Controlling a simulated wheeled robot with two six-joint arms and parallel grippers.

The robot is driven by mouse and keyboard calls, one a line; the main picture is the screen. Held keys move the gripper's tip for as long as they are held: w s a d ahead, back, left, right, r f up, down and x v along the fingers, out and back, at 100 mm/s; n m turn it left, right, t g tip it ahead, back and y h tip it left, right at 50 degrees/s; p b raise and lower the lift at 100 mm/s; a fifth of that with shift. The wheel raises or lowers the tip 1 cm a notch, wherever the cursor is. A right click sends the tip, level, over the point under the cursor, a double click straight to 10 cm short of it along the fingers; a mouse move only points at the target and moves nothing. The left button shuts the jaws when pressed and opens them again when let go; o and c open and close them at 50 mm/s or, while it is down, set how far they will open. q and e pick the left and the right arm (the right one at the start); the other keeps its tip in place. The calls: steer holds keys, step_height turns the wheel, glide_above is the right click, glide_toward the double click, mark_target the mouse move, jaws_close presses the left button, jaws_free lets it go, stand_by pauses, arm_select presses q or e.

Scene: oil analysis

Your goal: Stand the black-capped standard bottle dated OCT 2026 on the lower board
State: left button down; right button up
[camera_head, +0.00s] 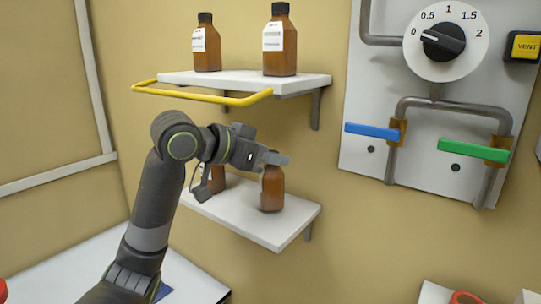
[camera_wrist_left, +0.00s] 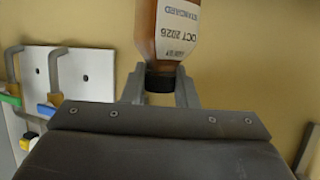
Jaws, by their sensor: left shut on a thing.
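My left gripper (camera_head: 274,158) is shut on the black cap (camera_wrist_left: 160,82) of a brown bottle (camera_head: 272,189). In the left wrist view the bottle (camera_wrist_left: 177,30) has a white label reading STANDARD and OCT 2026. The bottle hangs upright below the fingers, over the right part of the white lower board (camera_head: 270,231). Its base looks at or very near the board; I cannot tell whether it touches. Its cap is hidden by the fingers in the head view. My right gripper is not in view.
Another brown bottle (camera_head: 216,180) stands on the lower board, partly behind my left arm. Two black-capped bottles (camera_head: 206,45) (camera_head: 279,42) stand on the upper board (camera_head: 305,82), with a yellow rail (camera_head: 200,97) at its left. A valve panel (camera_head: 360,167) is on the right.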

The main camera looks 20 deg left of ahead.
arm_select(q)
steer(key=shift+w+d+f+p, duration=0.2)
steer(key=shift+f+p, duration=0.15)
steer(key=shift+f, duration=0.3)
steer(key=shift+s+a+f, duration=0.1)
steer(key=shift+s+a, duration=0.1)
steer(key=shift+f, duration=0.15)
steer(key=c, duration=1.1)
jaws_free()
steer(key=shift+d, duration=0.1)
steer(key=shift+c, duration=0.2)
steer(key=shift+r, duration=0.2)
